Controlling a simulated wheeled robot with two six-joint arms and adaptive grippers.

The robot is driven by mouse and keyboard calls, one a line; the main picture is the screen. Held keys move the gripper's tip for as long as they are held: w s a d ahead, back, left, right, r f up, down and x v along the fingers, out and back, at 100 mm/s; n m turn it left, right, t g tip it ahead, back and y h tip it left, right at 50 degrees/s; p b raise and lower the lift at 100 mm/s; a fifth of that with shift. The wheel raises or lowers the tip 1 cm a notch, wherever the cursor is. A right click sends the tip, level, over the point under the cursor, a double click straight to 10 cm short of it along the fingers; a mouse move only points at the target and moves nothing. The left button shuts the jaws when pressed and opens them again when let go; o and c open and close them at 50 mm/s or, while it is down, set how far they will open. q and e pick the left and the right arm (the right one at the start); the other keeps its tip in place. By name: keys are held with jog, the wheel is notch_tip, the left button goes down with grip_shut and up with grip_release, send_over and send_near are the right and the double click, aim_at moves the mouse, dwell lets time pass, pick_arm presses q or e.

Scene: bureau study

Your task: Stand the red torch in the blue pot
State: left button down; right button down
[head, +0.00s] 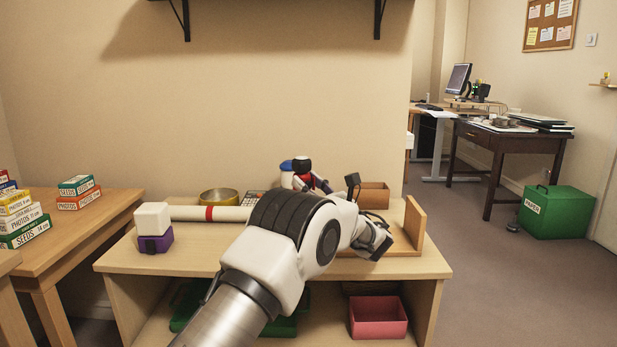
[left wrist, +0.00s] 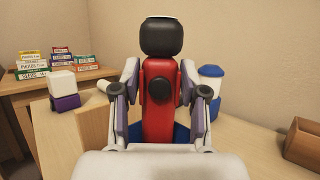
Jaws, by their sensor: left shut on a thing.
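The red torch (left wrist: 159,100) has a black head and stands about upright in the left wrist view. My left gripper (left wrist: 159,78) is shut on it, one finger at each side. In the head view, the torch's black top (head: 303,163) and a bit of red show above my left gripper (head: 308,181), over the back of the table. Blue parts of the pot (left wrist: 182,133) show low behind the torch. My arm hides the pot in the head view. I cannot tell whether the torch's foot is inside it. My right gripper is out of view.
A white container with a blue lid (left wrist: 210,88) stands close beside the torch. On the table (head: 195,258) are a brass bowl (head: 219,197), a white roll (head: 185,213), a white cube (head: 152,219) on a purple block (head: 156,243), and a wooden box (head: 374,196).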

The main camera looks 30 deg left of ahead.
pick_arm(q)
jog(key=shift+f, duration=0.6)
jog(key=c, duration=0.5)
grip_release()
jog(key=shift+c, duration=0.2)
jog(key=v, duration=1.2)
jog(key=shift+d, duration=0.1)
